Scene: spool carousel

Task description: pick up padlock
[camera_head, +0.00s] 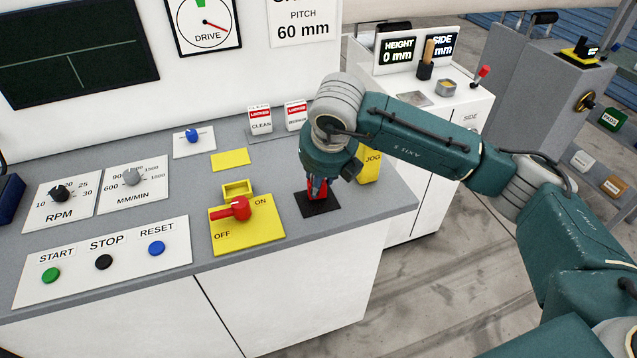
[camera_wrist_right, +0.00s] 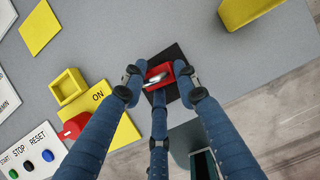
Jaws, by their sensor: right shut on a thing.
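The red padlock (camera_wrist_right: 158,74) with a silvery shackle is on a small black mat (camera_wrist_right: 176,54) on the grey counter. In the head view the padlock (camera_head: 316,190) shows in part below my right wrist, over the black mat (camera_head: 320,206). My right gripper (camera_wrist_right: 160,80) points down and its blue fingers are shut on the padlock. I cannot tell whether the padlock is clear of the mat. In the head view the right gripper (camera_head: 317,188) is largely hidden by its own wrist. My left gripper is not in view.
Left of the mat are a yellow ON/OFF plate (camera_head: 262,232) with a red switch handle (camera_head: 232,208) and a small yellow open box (camera_head: 238,190). A yellow JOG block (camera_head: 368,166) stands close to the right of my wrist. The counter's front edge is near the mat.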

